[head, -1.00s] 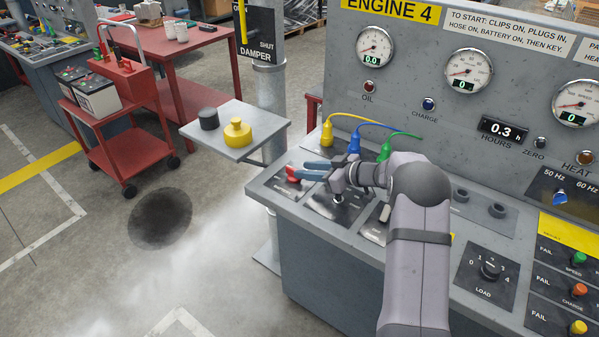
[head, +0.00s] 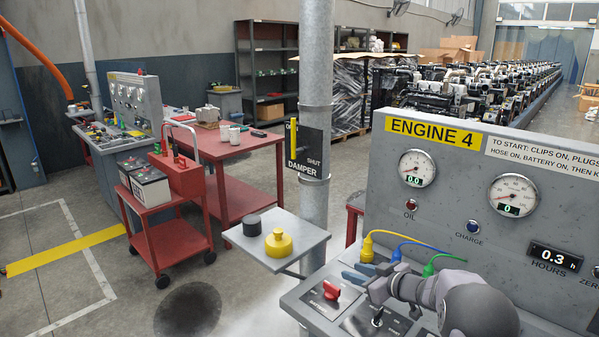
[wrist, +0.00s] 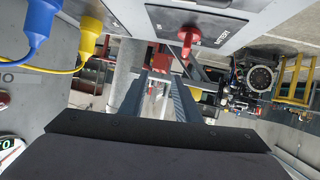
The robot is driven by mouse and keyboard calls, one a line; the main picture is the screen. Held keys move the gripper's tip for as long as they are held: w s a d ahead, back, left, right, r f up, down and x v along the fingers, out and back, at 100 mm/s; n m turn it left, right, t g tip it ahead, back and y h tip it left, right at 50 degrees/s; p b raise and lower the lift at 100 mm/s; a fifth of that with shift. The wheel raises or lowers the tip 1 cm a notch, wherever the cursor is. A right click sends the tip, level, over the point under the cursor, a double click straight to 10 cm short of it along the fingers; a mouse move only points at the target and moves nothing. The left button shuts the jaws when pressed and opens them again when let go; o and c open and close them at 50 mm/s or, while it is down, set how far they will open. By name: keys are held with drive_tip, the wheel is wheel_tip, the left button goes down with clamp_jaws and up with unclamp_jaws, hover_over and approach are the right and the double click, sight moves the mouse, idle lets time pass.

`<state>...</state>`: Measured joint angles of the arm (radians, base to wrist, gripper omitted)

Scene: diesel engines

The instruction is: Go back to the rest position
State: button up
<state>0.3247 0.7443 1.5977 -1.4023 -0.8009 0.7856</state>
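My gripper (head: 358,273) is over the left end of the Engine 4 console (head: 300,310), beside the red battery switch (head: 331,290). In the wrist view my gripper (wrist: 160,82) shows two parallel fingers apart, with nothing held between them. The red switch (wrist: 188,38) shows beyond the fingertips, clear of them. My forearm covers part of the console's right side.
Yellow (head: 368,247), blue (head: 397,253) and green (head: 428,268) plugs stand in a row just behind my gripper. A small shelf (head: 250,247) with a black cap and yellow cap is left of the console. A damper post (head: 316,100) rises behind it.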

drive_tip(key=s+d+r+m+g+h+p, duration=0.1)
drive_tip(key=s+d+r+m+h+p, duration=0.4)
drive_tip(key=s+r+h+p, duration=0.3)
drive_tip(key=s+a+r+m+g+p, duration=0.1)
drive_tip(key=s+a+g+p, duration=0.3)
drive_tip(key=s, duration=1.3)
drive_tip(key=s+a+m+g+p, duration=0.15)
drive_tip(key=s+a+g, duration=0.35)
drive_tip(key=s, duration=1.2)
drive_tip(key=shift+g+y, duration=0.4)
drive_tip(key=shift+g, duration=0.3)
drive_tip(key=f+b, duration=0.2)
drive_tip(key=d+f+b, duration=0.1)
drive_tip(key=f+b, duration=0.1)
drive_tip(key=f, duration=0.1)
drive_tip(key=shift+d+f, duration=0.1)
drive_tip(key=shift+f, duration=0.1)
